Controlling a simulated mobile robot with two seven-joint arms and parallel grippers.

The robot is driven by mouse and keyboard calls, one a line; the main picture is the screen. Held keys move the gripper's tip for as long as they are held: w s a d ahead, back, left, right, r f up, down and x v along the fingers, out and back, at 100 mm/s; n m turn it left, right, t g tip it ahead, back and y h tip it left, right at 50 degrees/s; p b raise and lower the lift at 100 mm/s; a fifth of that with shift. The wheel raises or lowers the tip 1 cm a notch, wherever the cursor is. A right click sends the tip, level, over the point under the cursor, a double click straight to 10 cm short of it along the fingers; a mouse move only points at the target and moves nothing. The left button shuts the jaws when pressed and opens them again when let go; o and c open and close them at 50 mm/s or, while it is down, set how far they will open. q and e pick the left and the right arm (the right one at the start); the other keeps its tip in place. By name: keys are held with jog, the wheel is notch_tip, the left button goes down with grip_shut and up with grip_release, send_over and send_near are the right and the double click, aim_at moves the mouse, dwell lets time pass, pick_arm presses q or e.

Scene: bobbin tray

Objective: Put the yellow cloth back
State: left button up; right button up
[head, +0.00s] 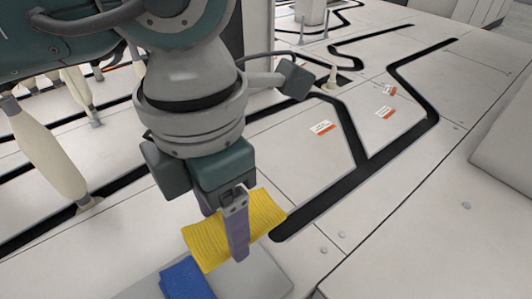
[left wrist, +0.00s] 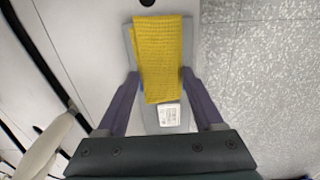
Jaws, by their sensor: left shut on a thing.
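The yellow cloth (head: 204,247) is ribbed and hangs at my left gripper (head: 238,252), which is shut on it. In the head view the cloth sticks out on both sides of the near finger. In the left wrist view the yellow cloth (left wrist: 162,48) lies between the two fingertips (left wrist: 160,76). The cloth appears above a grey tray (head: 265,278); whether it touches the tray is unclear. A blue cloth (head: 186,280) lies on the tray, mostly hidden by the yellow one in the wrist view. My right gripper is not in view.
The white panelled surface (head: 325,185) has black grooves and small orange-white labels (head: 322,128). Several cream bobbins (head: 47,152) stand at the left. A pale raised block (head: 505,145) is at the right. A white label (left wrist: 169,115) shows on the tray in the wrist view.

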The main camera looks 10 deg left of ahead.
pick_arm(q)
jog(key=b, duration=0.2)
send_over(235, 270)
notch_tip(235, 270, down, 6)
jog(key=shift+r, duration=0.1)
jog(key=shift+f+b, duration=1.4)
jog(key=shift+f, duration=0.6)
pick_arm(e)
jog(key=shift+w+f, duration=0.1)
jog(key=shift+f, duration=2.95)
pick_arm(q)
jog(key=shift+f+b, duration=0.4)
jog(key=shift+f, duration=0.15)
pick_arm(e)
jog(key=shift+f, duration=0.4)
pick_arm(q)
jog(key=o, duration=1.2)
jog(key=shift+r, duration=0.15)
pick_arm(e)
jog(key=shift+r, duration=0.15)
pick_arm(q)
notch_tip(235, 270, up, 13)
jog(key=p, duration=0.8)
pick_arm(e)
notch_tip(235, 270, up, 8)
